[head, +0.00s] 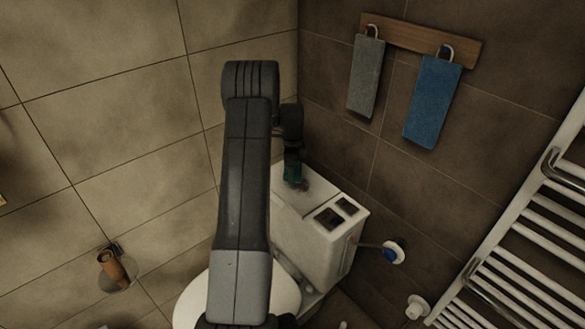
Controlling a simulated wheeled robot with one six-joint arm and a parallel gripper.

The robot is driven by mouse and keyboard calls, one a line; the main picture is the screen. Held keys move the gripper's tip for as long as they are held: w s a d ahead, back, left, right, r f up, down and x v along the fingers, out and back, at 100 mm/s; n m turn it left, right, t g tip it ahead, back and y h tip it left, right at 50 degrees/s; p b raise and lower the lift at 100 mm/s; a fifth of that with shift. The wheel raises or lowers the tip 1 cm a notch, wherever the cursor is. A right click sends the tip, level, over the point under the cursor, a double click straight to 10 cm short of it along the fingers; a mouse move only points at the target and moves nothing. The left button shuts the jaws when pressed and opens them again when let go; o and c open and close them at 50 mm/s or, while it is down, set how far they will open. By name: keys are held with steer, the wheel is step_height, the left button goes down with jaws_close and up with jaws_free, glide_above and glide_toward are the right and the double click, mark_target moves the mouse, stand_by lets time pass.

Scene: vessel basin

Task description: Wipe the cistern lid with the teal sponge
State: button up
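The white cistern (318,250) stands in the corner behind the toilet, partly hidden by my arm. Its pale cistern lid (322,190) shows on top, with a small greyish patch or shadow beside the sponge. My gripper (293,166) points down over the far left part of the lid. The teal sponge (292,174) is at the gripper's tip, held between the fingers, small and dark in this view. It is at or very close to the lid; I cannot tell whether it touches.
A grey towel (366,75) and a blue towel (433,101) hang from a wooden rail (421,39). A white towel radiator (520,250) is at right. A brown holder (112,267) is on the left wall.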

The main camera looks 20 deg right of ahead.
mark_target(300, 172)
steer(key=shift+f+b, duration=0.7)
steer(key=shift+f, duration=0.3)
steer(key=shift+s+d+r+b, duration=0.1)
steer(key=shift+s+d+b, duration=0.2)
steer(key=shift+s, duration=0.6)
steer(key=shift+s+d+b, duration=0.15)
steer(key=shift+s+d, duration=0.2)
steer(key=shift+s, duration=0.55)
steer(key=shift+s+d+f+b, duration=0.1)
steer(key=shift+s+d+b, duration=0.15)
steer(key=shift+s, duration=0.45)
steer(key=shift+s+d+f+b, duration=0.1)
steer(key=shift+s+d+b, duration=0.1)
steer(key=shift+s, duration=0.5)
steer(key=shift+s+d+b, duration=0.25)
steer(key=shift+s, duration=0.45)
steer(key=shift+s+d+b, duration=0.2)
steer(key=shift+s+d, duration=0.05)
steer(key=shift+s, duration=0.45)
steer(key=shift+s+d+b, duration=0.15)
steer(key=shift+s+d, duration=0.05)
steer(key=shift+s, duration=0.45)
steer(key=shift+r, duration=0.1)
steer(key=shift+w, duration=0.15)
